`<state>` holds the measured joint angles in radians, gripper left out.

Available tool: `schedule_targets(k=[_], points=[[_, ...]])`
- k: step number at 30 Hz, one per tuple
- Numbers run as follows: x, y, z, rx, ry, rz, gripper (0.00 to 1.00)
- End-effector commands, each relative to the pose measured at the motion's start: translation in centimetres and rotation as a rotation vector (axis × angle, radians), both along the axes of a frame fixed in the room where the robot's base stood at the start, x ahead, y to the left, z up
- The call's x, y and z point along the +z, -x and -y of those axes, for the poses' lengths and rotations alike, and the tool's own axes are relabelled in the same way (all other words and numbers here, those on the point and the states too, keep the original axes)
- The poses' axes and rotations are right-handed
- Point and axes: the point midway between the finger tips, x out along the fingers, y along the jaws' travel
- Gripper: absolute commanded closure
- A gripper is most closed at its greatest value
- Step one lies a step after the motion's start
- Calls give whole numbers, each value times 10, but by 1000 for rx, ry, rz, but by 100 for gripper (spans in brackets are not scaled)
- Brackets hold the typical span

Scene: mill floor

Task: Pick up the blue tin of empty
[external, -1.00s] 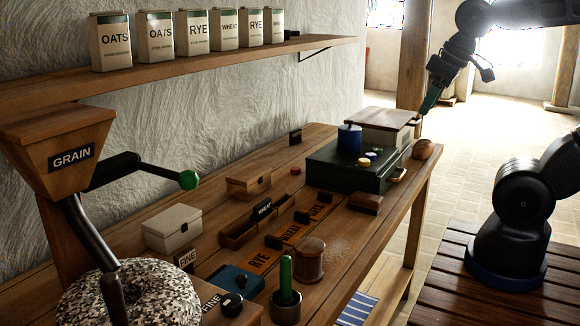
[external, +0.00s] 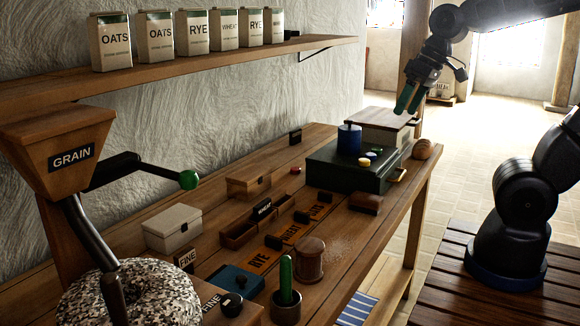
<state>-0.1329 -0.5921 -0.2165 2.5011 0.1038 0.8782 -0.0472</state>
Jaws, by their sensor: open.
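A small blue tin (external: 349,139) with a lid knob stands upright on the dark green case (external: 340,176) at the far end of the bench. My gripper (external: 408,101) is open and empty. It hangs in the air to the right of and above the tin, over the far end of the bench, with its green-tipped fingers pointing down. It is apart from the tin.
A lidded box (external: 386,128) stands right behind the tin. The shelf (external: 200,70) holds several grain cartons.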

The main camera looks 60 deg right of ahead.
Motion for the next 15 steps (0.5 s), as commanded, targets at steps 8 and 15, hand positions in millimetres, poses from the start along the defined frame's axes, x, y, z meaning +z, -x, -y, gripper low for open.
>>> schedule_targets(k=[8,15], points=[[-37,-60,23,-95,-145,-67,4],[-75,-105,49,-211,-195,-108,4]])
